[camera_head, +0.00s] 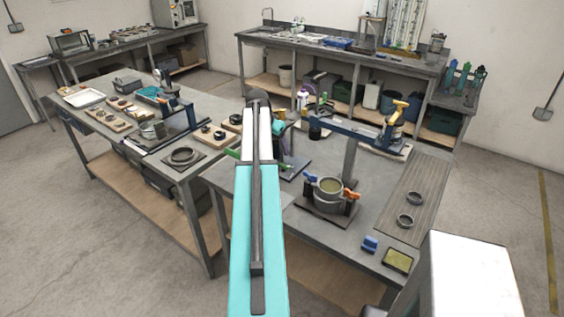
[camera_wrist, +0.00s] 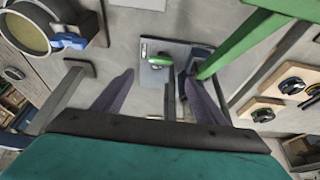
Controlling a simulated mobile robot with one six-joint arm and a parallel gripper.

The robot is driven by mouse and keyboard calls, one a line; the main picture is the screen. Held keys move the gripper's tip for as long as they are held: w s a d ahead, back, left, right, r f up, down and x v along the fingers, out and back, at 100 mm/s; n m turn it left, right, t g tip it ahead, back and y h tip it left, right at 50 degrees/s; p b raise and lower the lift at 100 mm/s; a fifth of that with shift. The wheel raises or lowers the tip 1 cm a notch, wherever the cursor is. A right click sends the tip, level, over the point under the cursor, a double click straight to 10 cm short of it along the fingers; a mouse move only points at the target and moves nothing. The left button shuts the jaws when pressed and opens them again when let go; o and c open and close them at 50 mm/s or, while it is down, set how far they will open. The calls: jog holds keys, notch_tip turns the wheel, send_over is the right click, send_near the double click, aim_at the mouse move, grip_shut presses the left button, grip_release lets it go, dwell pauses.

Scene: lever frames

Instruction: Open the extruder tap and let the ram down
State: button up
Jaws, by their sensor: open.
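A device with a dark base plate (camera_head: 292,166) stands behind my arm in the head view, and my arm hides much of it. It seems to be the extruder. A green lever (camera_head: 240,157) sticks out left of my arm. In the wrist view a long green bar (camera_wrist: 248,40) crosses the upper right, and a small green handle (camera_wrist: 168,52) shows over a grey plate (camera_wrist: 150,72). I cannot tell for sure which is the tap or the ram. My gripper (camera_wrist: 160,78) is open and empty, with the small green handle beyond its fingertips. The gripper is hidden in the head view.
Wooden blocks with dark fittings (camera_wrist: 291,86) lie to the right in the wrist view.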

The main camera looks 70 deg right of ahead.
aim_at(283, 165)
jog(key=shift+p+x, duration=2.2)
jog(key=shift+x, duration=3.85)
